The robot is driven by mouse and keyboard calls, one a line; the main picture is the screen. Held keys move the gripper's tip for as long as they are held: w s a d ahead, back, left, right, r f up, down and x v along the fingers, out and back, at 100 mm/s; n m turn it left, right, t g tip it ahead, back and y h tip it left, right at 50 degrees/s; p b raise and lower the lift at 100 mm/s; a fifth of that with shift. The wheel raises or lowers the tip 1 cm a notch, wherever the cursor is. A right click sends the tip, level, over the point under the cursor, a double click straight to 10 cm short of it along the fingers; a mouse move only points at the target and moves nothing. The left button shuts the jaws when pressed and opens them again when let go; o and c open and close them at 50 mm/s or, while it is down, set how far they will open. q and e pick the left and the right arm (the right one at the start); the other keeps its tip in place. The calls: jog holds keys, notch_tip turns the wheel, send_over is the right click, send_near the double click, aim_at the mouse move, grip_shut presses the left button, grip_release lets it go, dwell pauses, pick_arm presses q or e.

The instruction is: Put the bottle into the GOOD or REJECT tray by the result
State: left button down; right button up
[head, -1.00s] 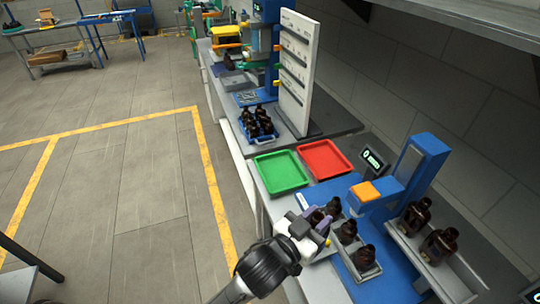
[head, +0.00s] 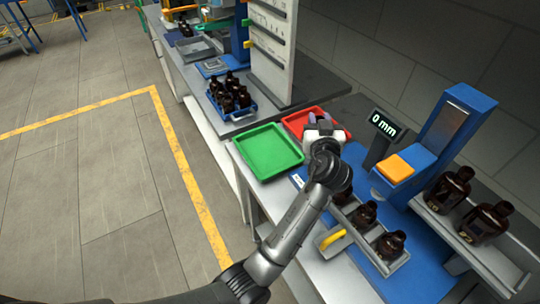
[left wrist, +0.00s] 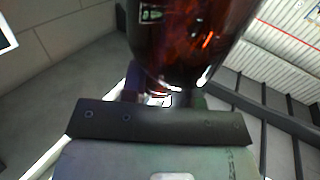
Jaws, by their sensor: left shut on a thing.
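My left gripper (head: 322,122) is over the near part of the red tray (head: 297,120), close to the green tray's right side. It is shut on a dark amber bottle (left wrist: 195,38), seen large and close in the left wrist view. In the head view the gripper and wrist hide this bottle. The green tray (head: 268,152) is empty. The red tray is partly covered by my gripper, and its visible part looks empty. A display (head: 384,124) reads "0 mm". My right gripper is not in view.
A grey rack with a yellow handle (head: 332,239) holds amber bottles (head: 390,245). A blue stand with an orange block (head: 395,168) is right of my arm. Two bottles (head: 449,190) stand on a right shelf. A blue crate (head: 233,112) of bottles is behind the trays.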

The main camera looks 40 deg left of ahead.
pick_arm(q)
jog(key=s+a+f, duration=0.2)
jog(key=a+f, duration=0.8)
jog(key=a, duration=0.1)
jog(key=shift+s+f, duration=0.25)
jog(key=shift+f, duration=0.15)
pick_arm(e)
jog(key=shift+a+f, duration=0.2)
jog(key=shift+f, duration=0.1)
pick_arm(q)
jog(key=shift+f+b, duration=0.1)
jog(key=shift+b, duration=0.2)
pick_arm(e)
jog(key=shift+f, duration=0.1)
pick_arm(q)
jog(key=shift+f, duration=0.1)
jog(key=c, duration=0.9)
grip_release()
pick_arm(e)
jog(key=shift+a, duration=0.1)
pick_arm(q)
jog(key=shift+o, duration=0.2)
